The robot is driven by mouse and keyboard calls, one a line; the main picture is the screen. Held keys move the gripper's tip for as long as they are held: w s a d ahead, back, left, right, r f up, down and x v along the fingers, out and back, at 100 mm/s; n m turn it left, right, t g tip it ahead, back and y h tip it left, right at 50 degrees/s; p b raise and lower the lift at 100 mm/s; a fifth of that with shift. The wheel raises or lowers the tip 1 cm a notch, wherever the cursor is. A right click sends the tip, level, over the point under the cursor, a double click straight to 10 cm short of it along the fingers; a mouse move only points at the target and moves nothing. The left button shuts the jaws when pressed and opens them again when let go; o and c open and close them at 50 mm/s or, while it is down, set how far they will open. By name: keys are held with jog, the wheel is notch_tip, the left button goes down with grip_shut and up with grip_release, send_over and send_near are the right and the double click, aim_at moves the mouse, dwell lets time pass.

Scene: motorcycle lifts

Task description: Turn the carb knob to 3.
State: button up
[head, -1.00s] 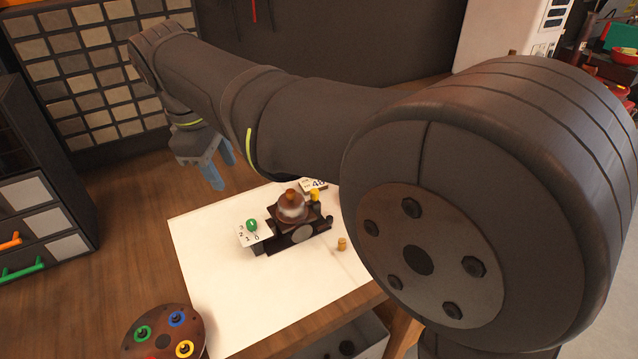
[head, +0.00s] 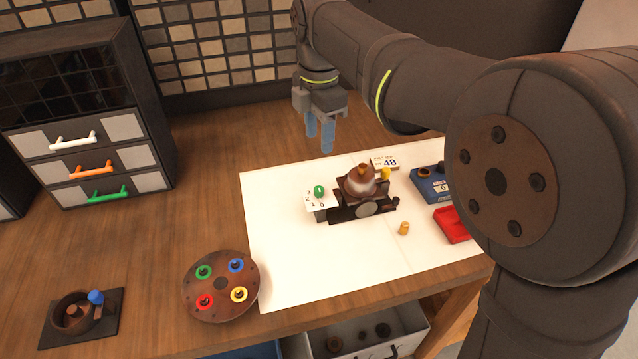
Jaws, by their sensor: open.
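The carburetor (head: 361,187) is a brown and dark assembly on the white mat (head: 290,262). The green carb knob (head: 319,191) stands at its left on a small white dial plate (head: 313,204) marked 0, 1, 2 and 3. The knob's pointing direction is too small to tell. My gripper (head: 320,146) has two blue fingers that point down, apart and empty. In the picture it is above and behind the knob, clear of it.
A card reading 48 (head: 385,163), a blue device (head: 430,184), a red tray (head: 452,224) and a small brass piece (head: 404,228) are to the right. A round brown tray (head: 222,312) with coloured rings is front left. Drawers (head: 92,167) stand behind left.

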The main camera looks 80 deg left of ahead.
aim_at(319, 188)
notch_tip(319, 188, down, 14)
jog(key=shift+f, duration=0.1)
dwell(0.4)
grip_shut()
